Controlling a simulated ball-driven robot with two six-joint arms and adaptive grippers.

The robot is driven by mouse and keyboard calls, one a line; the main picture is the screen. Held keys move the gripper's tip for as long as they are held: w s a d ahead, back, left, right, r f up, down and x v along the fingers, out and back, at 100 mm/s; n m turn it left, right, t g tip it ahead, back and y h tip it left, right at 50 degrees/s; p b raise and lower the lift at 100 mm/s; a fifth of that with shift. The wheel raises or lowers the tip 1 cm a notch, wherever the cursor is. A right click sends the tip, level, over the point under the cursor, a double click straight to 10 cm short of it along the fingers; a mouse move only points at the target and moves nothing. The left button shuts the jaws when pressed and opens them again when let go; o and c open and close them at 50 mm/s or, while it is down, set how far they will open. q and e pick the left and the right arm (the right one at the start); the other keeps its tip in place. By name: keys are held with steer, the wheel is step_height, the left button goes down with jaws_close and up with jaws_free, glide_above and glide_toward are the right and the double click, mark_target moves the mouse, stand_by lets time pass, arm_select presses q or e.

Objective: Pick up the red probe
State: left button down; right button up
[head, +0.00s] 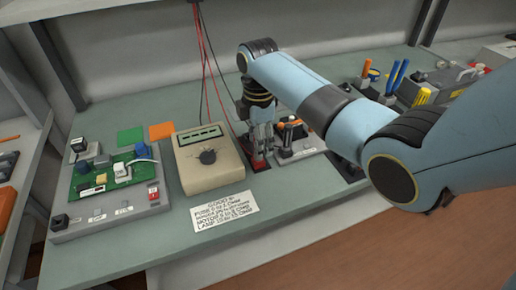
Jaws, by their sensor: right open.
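My right gripper (262,145) points down just right of the beige meter, open, with its fingers low over the table. A small red piece (258,162) shows right beneath the fingers; it may be the red probe or its rest, and the fingers hide most of it. I cannot tell whether they touch it. Red and black leads (207,55) hang from above behind the meter (208,158). My left gripper is out of view.
A grey fixture (295,148) with small parts stands close right of the gripper. A green circuit board (115,172) sits on a grey base at left. A printed card (223,211) lies in front of the meter. The table front (150,245) is bare.

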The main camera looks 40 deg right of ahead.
step_height(320, 180, down, 4)
steer(key=shift+w+r, duration=0.1)
steer(key=shift+r, duration=0.05)
jaws_close()
steer(key=shift+r, duration=0.15)
